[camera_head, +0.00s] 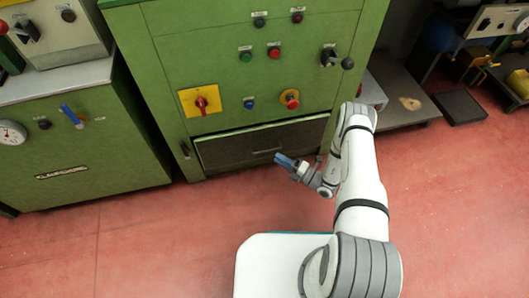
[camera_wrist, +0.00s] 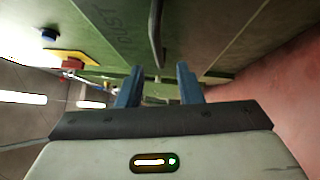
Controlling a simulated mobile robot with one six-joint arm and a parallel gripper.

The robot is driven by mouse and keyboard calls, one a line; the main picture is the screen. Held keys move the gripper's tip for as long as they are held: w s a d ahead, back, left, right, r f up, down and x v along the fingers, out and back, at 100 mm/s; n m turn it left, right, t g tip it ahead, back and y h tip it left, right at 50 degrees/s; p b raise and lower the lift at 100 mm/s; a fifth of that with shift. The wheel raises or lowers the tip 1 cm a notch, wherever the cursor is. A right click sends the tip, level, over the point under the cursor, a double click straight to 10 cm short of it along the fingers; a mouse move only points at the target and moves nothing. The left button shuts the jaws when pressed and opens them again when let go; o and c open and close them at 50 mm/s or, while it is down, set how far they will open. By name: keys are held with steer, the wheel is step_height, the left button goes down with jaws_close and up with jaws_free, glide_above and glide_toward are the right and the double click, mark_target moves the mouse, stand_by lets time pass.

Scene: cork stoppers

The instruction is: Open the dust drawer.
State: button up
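The dust drawer (camera_head: 225,151) is a wide dark panel low in the green machine, and it looks shut. Its thin metal handle (camera_head: 266,151) runs across the front. In the wrist view the handle (camera_wrist: 156,38) appears as a bar ahead of my gripper, beside the partly readable word "DUST" on the drawer front (camera_wrist: 115,25). My gripper (camera_head: 281,159) is in front of the drawer, close to the handle. In the wrist view my gripper (camera_wrist: 159,74) is open, its blue fingers apart. The handle lines up with the gap; whether it lies between the fingertips I cannot tell.
Above the drawer are a red rotary switch on a yellow plate (camera_head: 201,101), a blue button (camera_head: 249,103) and a red-and-yellow knob (camera_head: 290,99). A green cabinet (camera_head: 85,150) stands at left. The red floor (camera_head: 180,220) before the drawer is clear.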

mark_target(266, 151)
steer(key=b+x, duration=0.1)
steer(key=x, duration=0.6)
steer(key=shift+a+b, duration=0.15)
steer(key=shift+b, duration=0.2)
steer(key=shift+c, duration=0.2)
jaws_close()
